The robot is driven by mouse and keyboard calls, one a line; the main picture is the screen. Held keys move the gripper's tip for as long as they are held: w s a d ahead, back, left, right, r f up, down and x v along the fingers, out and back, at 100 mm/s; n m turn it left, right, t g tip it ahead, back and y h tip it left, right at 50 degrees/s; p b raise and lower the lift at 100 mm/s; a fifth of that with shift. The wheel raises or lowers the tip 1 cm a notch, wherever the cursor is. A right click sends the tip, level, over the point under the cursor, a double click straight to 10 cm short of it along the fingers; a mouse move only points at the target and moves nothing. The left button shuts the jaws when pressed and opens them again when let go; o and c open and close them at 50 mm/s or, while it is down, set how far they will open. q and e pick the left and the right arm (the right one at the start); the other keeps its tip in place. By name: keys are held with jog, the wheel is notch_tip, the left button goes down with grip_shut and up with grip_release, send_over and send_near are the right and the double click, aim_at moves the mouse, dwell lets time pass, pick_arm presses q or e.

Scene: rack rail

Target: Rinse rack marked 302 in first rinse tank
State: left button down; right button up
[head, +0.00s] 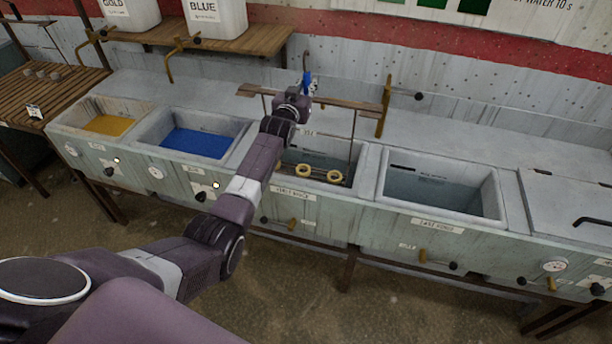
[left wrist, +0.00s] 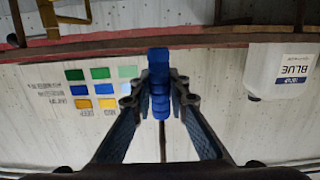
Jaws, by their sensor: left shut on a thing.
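The rack's wooden crossbar (head: 345,102) spans above the first rinse tank (head: 363,170). Thin rods hang from it to a lower frame with pale yellow rings (head: 334,176), low inside the tank. A small tag (head: 308,132) hangs by the bar, its number too small to read surely. My left gripper (head: 304,88) is at the bar's left part, shut on the rack's blue handle (head: 308,78). In the left wrist view the fingers (left wrist: 159,88) close on the blue handle (left wrist: 158,62). Whether the rings are under water I cannot tell. My right gripper is not in view.
Left are a tank of yellow liquid (head: 107,125) and a tank of blue liquid (head: 196,143). Right is the last rinse tank (head: 440,190), then a lidded unit (head: 570,200). Taps and an upright brass hook (head: 385,108) stand behind. A slatted table (head: 45,90) is far left.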

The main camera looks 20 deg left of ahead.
pick_arm(q)
notch_tip(320, 180, down, 7)
jog(key=b, duration=0.5)
jog(key=shift+r, duration=0.1)
jog(key=shift+s+d+p, duration=0.1)
jog(key=shift+s+p, duration=0.65)
jog(key=shift+p, duration=0.15)
jog(key=shift+w+a+b, duration=0.15)
jog(key=shift+w+b, duration=0.65)
jog(key=shift+b, duration=0.3)
jog(key=shift+w+a+b, duration=0.1)
jog(key=shift+w+b, duration=0.7)
jog(key=shift+b, duration=0.25)
dwell(1.3)
